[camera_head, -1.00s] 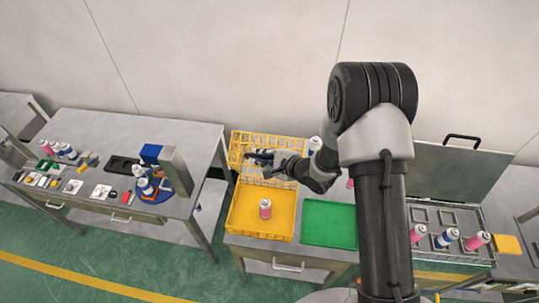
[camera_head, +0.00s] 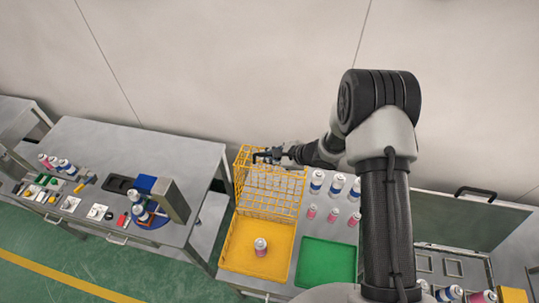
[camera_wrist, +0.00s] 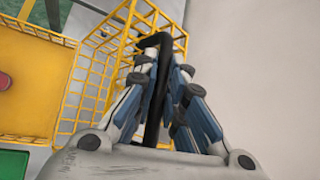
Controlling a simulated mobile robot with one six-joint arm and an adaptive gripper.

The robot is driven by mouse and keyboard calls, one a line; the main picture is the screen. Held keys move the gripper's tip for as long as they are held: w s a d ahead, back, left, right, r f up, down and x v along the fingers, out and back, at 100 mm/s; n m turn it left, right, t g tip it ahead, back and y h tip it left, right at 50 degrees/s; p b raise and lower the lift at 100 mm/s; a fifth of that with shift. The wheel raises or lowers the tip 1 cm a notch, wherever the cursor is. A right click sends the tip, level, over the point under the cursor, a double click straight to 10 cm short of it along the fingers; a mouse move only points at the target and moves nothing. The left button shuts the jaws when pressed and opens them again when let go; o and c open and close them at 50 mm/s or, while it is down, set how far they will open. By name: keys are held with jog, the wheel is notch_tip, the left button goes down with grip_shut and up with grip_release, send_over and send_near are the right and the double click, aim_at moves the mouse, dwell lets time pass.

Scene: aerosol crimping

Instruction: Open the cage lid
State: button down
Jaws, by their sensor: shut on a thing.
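The yellow wire cage lid (camera_head: 270,192) stands raised, tilted up at the back of the yellow cage (camera_head: 235,243). The cage's floor shows open to view, with one pink-and-white can (camera_head: 261,246) on it. My gripper (camera_head: 268,156) is at the top edge of the lid. In the wrist view my gripper (camera_wrist: 162,95) is shut on the black handle (camera_wrist: 152,110), which runs between its fingers. Yellow lid wires (camera_wrist: 100,62) show left of and behind the fingers. The far ends of the fingers partly hide the handle.
A green tray (camera_head: 325,262) lies right of the cage, with several cans (camera_head: 336,185) behind it. A wall stands close behind the lid. At the left is another table (camera_head: 120,160) with cans and tools; at right, a grey open lid (camera_head: 465,218).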

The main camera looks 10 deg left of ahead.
jog(key=shift+w, duration=0.15)
jog(key=c, duration=1.7)
grip_release()
jog(key=shift+o, duration=0.2)
jog(key=v, duration=1.2)
